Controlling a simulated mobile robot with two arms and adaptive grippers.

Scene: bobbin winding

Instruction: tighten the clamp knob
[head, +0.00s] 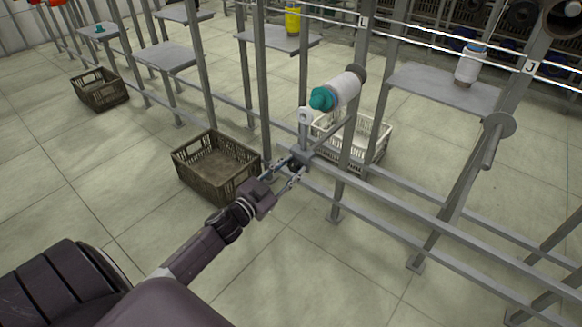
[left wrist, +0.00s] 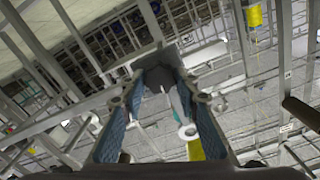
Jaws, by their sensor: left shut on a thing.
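The clamp knob (head: 294,166) is a small dark knob on the grey clamp block (head: 303,154) on the rail. My left gripper (head: 287,172) is shut on the knob, its two fingers on either side of it. In the left wrist view, my left gripper's blue-padded fingers (left wrist: 158,105) flank the grey clamp (left wrist: 160,76); the knob itself is hard to make out there. A post with a white ring eyelet (head: 305,115) rises from the clamp; the ring also shows in the left wrist view (left wrist: 187,132). My right gripper is not in view.
A white bobbin with a teal end (head: 336,92) sits on a spindle above the clamp. A brown crate (head: 216,166) stands on the floor at left, a white crate (head: 371,139) behind the rail. Grey frame posts and shelves (head: 444,87) surround the spot. Front floor is clear.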

